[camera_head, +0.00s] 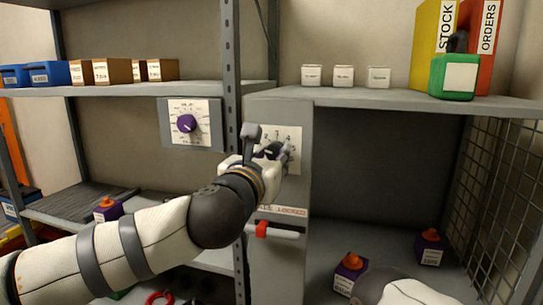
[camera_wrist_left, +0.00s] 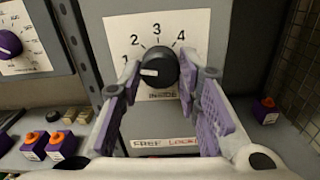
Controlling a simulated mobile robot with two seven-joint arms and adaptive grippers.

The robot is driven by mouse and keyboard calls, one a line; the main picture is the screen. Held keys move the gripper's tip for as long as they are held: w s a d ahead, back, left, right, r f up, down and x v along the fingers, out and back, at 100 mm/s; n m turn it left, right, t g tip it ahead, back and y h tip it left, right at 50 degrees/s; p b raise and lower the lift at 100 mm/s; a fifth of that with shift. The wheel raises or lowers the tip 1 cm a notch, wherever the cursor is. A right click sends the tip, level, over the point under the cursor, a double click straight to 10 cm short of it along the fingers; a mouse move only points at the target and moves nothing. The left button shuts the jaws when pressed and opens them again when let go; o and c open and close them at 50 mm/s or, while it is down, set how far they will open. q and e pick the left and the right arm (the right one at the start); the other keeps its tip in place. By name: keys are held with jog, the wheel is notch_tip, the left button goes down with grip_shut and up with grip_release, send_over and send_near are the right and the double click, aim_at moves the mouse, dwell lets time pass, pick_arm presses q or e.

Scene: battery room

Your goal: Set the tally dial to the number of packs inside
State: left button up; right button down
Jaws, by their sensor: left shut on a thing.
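The tally dial is a round black knob (camera_wrist_left: 158,68) with a white pointer mark, on a white scale plate (camera_wrist_left: 190,25) marked INSIDE. In the left wrist view its mark points left, a little below the 1; the 2, 3 and 4 also show, and fingers hide the lower scale. My left gripper (camera_wrist_left: 163,92) has its purple fingers on both sides of the knob and is shut on it. In the head view my left wrist mostly covers the dial. Purple packs with orange caps stand at right, one nearer (camera_head: 350,270) and one farther back (camera_head: 430,247).
Another pack (camera_head: 107,209) stands on the left shelf. A second dial (camera_head: 187,123), purple, is on a panel at left. A red-and-white handle (camera_head: 272,230) sits below the FREE/LOCKED label. A wire mesh side (camera_head: 490,200) bounds the right bay. Boxes line the upper shelves.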

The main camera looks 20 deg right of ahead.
pick_arm(q)
jog(key=m+p, duration=0.1)
jog(key=m, duration=0.2)
jog(key=shift+r+m, duration=0.15)
jog(key=shift+m, duration=0.15)
jog(key=shift+m+p, duration=0.4)
jog(key=shift+m, duration=1.3)
pick_arm(e)
jog(key=shift+w+r+t, duration=0.4)
jog(key=shift+w+r, duration=0.6)
jog(key=shift+r, duration=0.15)
pick_arm(q)
jog(key=shift+a, duration=0.1)
jog(key=o, duration=1.1)
jog(key=shift+o, duration=0.2)
jog(key=v, duration=1.2)
